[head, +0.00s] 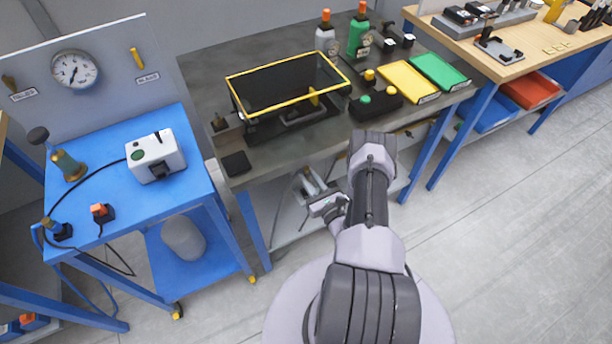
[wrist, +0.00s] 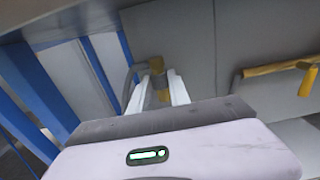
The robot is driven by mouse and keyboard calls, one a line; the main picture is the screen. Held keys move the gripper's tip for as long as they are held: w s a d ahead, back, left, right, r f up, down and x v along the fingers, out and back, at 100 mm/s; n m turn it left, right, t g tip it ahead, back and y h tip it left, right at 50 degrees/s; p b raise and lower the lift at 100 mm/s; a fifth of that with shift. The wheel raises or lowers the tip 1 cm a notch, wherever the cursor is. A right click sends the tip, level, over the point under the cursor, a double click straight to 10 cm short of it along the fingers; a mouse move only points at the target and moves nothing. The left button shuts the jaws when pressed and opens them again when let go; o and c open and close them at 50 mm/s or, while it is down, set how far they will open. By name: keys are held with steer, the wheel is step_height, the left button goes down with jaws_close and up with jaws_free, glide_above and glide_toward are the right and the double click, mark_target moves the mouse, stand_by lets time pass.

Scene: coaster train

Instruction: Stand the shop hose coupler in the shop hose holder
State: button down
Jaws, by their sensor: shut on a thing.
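My gripper (wrist: 159,88) is shut on a brass-coloured piece with a dark band, which looks like the shop hose coupler (wrist: 164,96). The piece sits between the two pale fingers, and its lower end is hidden by my gripper body. In the head view my gripper (head: 327,204) is low in front of the grey bench, below its top; the held piece is too small to make out there. I cannot tell surely which thing is the shop hose holder; a small black fixture with a brass and blue part (head: 58,230) stands at the blue cart's front left corner.
The grey bench (head: 200,75) holds a yellow-edged clear case (head: 290,85). Open floor lies to the right.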

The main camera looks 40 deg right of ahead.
steer(key=shift+s, duration=0.1)
step_height(320, 180, down, 6)
steer(key=b, duration=0.5)
steer(key=shift+r, duration=0.15)
steer(key=shift+f+b, duration=1.55)
steer(key=shift+f, duration=0.05)
stand_by(1.3)
steer(key=c, duration=1.1)
jaws_free()
steer(key=shift+c, duration=0.2)
